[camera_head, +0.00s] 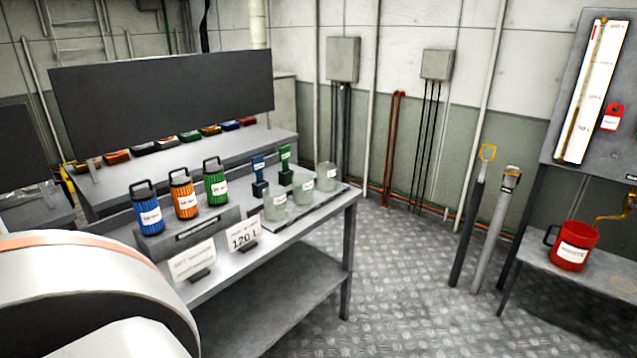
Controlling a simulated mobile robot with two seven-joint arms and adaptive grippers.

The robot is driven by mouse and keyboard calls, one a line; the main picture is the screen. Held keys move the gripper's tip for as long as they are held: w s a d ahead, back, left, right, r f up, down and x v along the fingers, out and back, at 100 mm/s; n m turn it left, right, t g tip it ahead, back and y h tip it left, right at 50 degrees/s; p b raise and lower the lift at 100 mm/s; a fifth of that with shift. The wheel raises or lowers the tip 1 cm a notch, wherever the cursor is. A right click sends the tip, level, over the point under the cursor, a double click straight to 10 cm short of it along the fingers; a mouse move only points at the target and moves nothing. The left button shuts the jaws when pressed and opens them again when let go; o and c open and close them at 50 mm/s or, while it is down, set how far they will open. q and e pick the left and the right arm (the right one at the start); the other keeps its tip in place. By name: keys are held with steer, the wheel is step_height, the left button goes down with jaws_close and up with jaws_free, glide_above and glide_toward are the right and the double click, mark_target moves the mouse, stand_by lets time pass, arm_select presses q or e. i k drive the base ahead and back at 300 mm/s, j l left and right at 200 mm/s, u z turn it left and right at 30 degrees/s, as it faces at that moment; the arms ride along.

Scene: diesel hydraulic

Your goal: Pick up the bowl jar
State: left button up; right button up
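Three pale, see-through jars with white labels stand in a row on a grey tray at the right end of the workbench (268,260). They are the near jar (275,205), the middle jar (303,188) and the far jar (326,175). The label writing is too small to read, so I cannot tell which is the bowl jar. A large white link of my own arm fills the lower left corner and hides part of the bench. Neither of my grippers is in view.
Blue (148,213), orange (184,197) and green (215,185) handled canisters stand left of the jars. A blue tool (259,178) and a green tool (285,165) rise behind them. A red jug (572,246) sits on the right table.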

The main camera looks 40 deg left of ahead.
mark_target(301, 183)
steer(key=i+l+u, duration=0.1)
steer(key=i+u, duration=0.4)
steer(key=i+l+u, duration=0.3)
steer(key=i+u, duration=0.15)
steer(key=i+l+u, duration=0.25)
steer(key=u, duration=0.2)
steer(key=i+l+u, duration=0.5)
steer(key=k+j, duration=0.05)
